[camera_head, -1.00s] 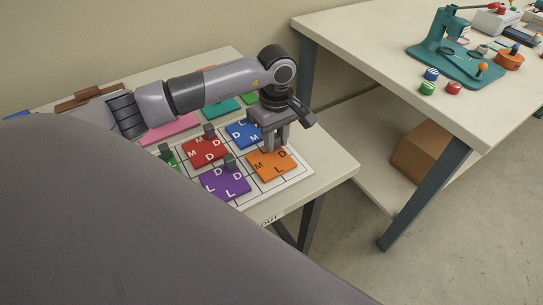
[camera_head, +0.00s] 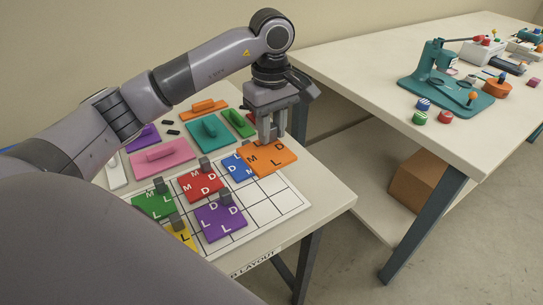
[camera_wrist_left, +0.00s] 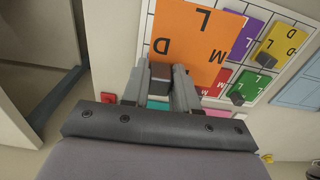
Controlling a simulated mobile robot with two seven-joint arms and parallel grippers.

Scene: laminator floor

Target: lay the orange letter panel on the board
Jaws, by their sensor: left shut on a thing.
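The orange letter panel (camera_head: 266,160) is held by its grip block in my left gripper (camera_head: 271,138), which is shut on it. It hangs above the right part of the white gridded board (camera_head: 265,212) and hides part of the blue panel (camera_head: 236,169). Red (camera_head: 200,186), purple (camera_head: 221,219), green (camera_head: 152,205) and yellow (camera_head: 181,235) panels lie on the board. In the left wrist view my left gripper (camera_wrist_left: 160,78) holds the orange panel (camera_wrist_left: 192,42), whose letters show. My right gripper is out of view.
Coloured handled blocks, such as a pink one (camera_head: 162,156) and a teal one (camera_head: 209,134), lie behind the board. Board cells at the front right are bare. A second table (camera_head: 370,75) with a teal press (camera_head: 440,85) stands to the right.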

